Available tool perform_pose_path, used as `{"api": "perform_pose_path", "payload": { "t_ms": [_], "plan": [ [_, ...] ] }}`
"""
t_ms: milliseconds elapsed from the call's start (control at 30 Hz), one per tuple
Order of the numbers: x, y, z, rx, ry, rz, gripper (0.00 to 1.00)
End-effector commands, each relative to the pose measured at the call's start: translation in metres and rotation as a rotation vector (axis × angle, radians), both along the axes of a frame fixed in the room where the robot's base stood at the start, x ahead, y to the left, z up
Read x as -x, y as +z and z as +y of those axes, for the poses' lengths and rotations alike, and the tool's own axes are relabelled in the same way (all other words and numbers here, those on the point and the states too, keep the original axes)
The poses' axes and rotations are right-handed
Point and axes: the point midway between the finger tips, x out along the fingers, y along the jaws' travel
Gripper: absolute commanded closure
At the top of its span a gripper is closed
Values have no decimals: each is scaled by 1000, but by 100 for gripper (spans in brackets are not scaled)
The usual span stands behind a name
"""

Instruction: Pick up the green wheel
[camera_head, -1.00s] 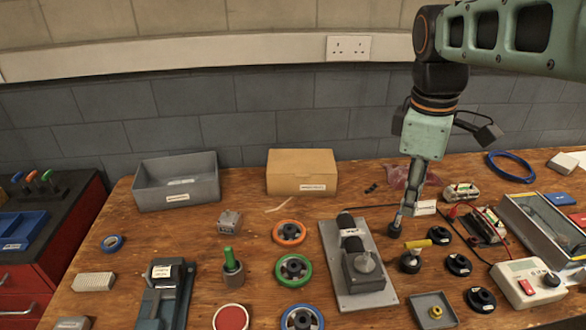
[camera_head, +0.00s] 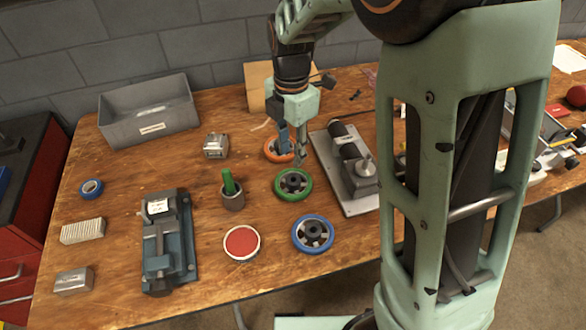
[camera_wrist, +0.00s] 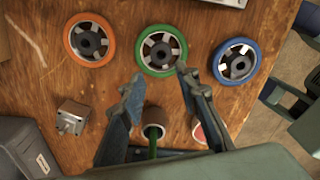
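The green wheel (camera_head: 293,184) lies flat on the wooden bench, between an orange wheel (camera_head: 279,150) and a blue wheel (camera_head: 313,234). It has a green rim, pale spokes and a dark hub. My gripper (camera_head: 291,152) hangs above the bench near the orange and green wheels, partly covering the orange one in the head view. In the wrist view, my gripper (camera_wrist: 160,82) has its fingers spread apart with nothing between the tips.
A green-handled round pot (camera_head: 231,192), a red-topped disc (camera_head: 241,243) and a blue-grey vise (camera_head: 168,242) stand left of the wheels. A grey plate with a fixture (camera_head: 350,167) lies to the right. A grey bin (camera_head: 148,110) stands at the back. My arm hides part of the right side.

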Motion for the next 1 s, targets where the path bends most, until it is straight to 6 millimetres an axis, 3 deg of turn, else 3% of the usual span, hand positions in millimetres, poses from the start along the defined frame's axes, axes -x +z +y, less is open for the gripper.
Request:
{"api": "perform_pose_path", "payload": {
  "t_ms": [200, 433, 700, 1000],
  "plan": [
    [1, -37, -1, 1, 0, 3, 71],
    [1, -55, -2, 3, -2, 3, 71],
    [1, -93, -4, 3, -3, 3, 71],
    [0, -98, -4, 1, -2, 0, 71]
  ]
}}
